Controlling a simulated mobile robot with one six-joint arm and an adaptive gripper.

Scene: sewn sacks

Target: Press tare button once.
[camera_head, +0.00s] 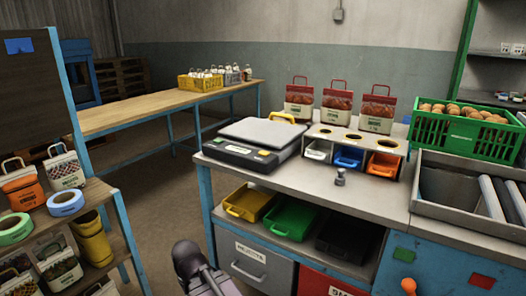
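A scale (267,134) with a flat grey weighing plate stands on the left end of the grey workbench. The plate looks empty. The labels are too small to read, so I cannot tell which one is tare. A dark part of my arm shows at the bottom, well in front of and below the scale. My gripper's fingers are not visible.
The workbench (390,205) also holds a rack with coloured trays (349,157), red-topped sacks (337,98), a small grey knob-like object (340,177) and a green crate (465,130). A shelf (100,197) with sacks and tape rolls stands left. Floor between them is clear.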

